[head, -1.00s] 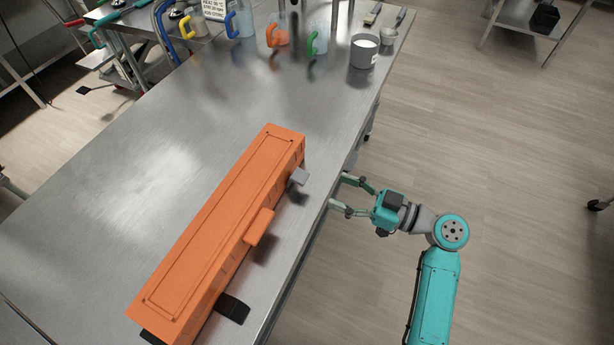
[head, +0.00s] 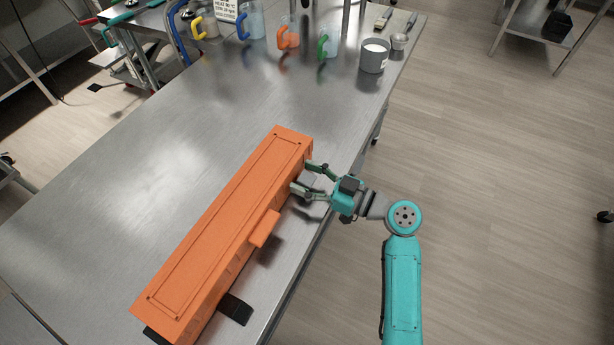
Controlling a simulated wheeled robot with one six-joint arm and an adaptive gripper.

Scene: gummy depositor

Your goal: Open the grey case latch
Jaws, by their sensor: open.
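A long orange case (head: 222,225) lies shut on the steel table, running from lower left to upper middle in the head view. A small grey latch (head: 307,180) sticks out from its right side near the far end. My gripper (head: 301,176) is open at that side, one finger on each side of the latch. The fingertips are close to the case wall; I cannot tell whether they touch the latch or the case. An orange handle-like block (head: 265,228) projects from the same side, nearer the middle.
The steel table (head: 110,190) is bare to the left of the case. Jugs with coloured handles (head: 328,42) and a grey pot (head: 374,56) stand at its far end. A black piece (head: 235,309) lies by the case's near end. Open floor (head: 500,220) is on the right.

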